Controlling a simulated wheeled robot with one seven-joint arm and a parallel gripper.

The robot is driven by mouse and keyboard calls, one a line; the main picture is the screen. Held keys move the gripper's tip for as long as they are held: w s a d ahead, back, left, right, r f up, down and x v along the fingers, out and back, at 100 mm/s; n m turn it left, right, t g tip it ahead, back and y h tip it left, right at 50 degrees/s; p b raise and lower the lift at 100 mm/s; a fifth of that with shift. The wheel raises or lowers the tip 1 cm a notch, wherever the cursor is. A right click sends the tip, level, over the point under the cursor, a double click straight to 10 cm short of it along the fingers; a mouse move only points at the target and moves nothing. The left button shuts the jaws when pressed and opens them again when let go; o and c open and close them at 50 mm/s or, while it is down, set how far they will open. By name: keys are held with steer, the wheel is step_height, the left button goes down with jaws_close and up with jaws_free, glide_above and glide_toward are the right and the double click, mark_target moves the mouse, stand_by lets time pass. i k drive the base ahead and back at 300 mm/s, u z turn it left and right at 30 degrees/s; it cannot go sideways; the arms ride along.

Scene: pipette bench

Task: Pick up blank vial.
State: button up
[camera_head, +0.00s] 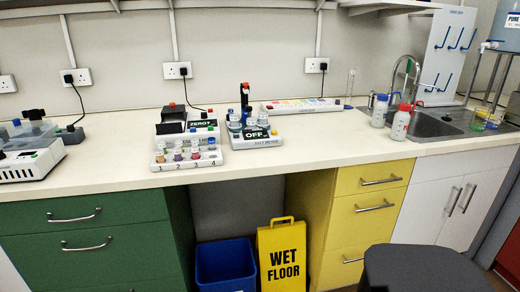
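No vial can be read as the blank one at this size. A white rack (187,162) numbered 1 to 4 stands at the front of the bench. It holds several small capped vials, among them a purplish vial (178,153) and a vial with a dark blue cap (211,144). More small vials or bottles, such as a pale one (263,118), stand at the white meter reading OFF (257,133), right of the rack. My gripper is not in view.
A device reading ZERO? (200,125) stands behind the rack. A red-capped bottle (401,122), a blue-capped bottle (380,111) and a sink (432,125) are at the right. Below are a blue bin (225,265) and a yellow WET FLOOR sign (282,258). The bench front between meter and bottles is clear.

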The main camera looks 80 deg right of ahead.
mark_target(210, 139)
steer(key=k, duration=0.4)
steer(key=z, duration=0.8)
